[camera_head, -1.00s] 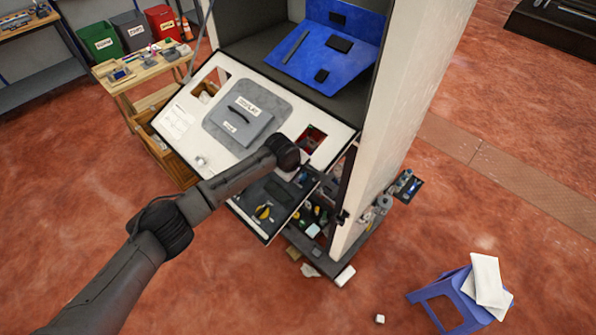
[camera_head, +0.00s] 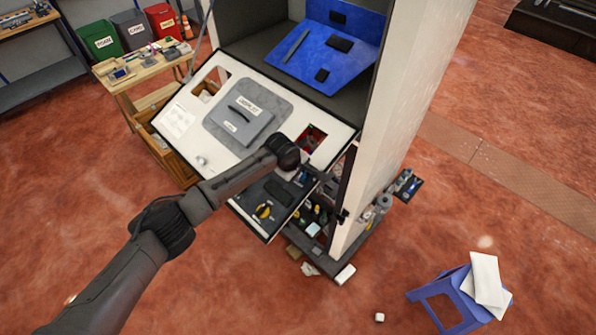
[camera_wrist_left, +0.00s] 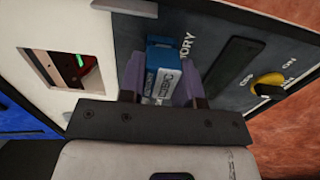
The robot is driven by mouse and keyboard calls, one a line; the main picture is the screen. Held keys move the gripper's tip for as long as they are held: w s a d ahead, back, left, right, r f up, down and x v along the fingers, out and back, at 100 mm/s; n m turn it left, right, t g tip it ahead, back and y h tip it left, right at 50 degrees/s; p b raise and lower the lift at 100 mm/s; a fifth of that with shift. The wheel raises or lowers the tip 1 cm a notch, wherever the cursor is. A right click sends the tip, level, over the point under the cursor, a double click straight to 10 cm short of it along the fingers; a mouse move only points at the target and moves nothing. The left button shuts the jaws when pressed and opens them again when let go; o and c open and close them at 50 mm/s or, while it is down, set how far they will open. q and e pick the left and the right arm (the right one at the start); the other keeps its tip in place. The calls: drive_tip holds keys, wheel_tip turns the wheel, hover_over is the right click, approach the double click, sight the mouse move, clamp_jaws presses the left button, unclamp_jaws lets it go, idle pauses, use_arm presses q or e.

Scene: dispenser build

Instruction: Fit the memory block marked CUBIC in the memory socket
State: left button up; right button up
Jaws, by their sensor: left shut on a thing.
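The memory block (camera_wrist_left: 163,86), blue with a pale face lettered CUBIC, is between the purple fingers of my left gripper (camera_wrist_left: 160,75) in the left wrist view. The gripper is shut on it. The block's far end lies against or just over the dark panel (camera_head: 277,189), beside white lettering ending in "MORY". The memory socket is hidden behind the block, so I cannot tell whether the block is inside it. In the head view, my left wrist covers the block and fingers. My right gripper is not in view.
A yellow-and-black ON/OFF knob (camera_wrist_left: 266,86) and a long dark strip (camera_wrist_left: 234,66) are right of the block on the panel. The white sloping console (camera_head: 182,118) has a square opening (camera_wrist_left: 68,68). A blue stool (camera_head: 441,296) stands on open floor.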

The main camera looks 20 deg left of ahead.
use_arm(q)
drive_tip(key=shift+w+f, duration=0.15)
drive_tip(key=shift+f, duration=0.15)
idle(0.7)
drive_tip(key=o, duration=1.1)
drive_tip(key=shift+o, duration=0.3)
drive_tip(key=o, duration=0.4)
drive_tip(key=shift+r, duration=0.1)
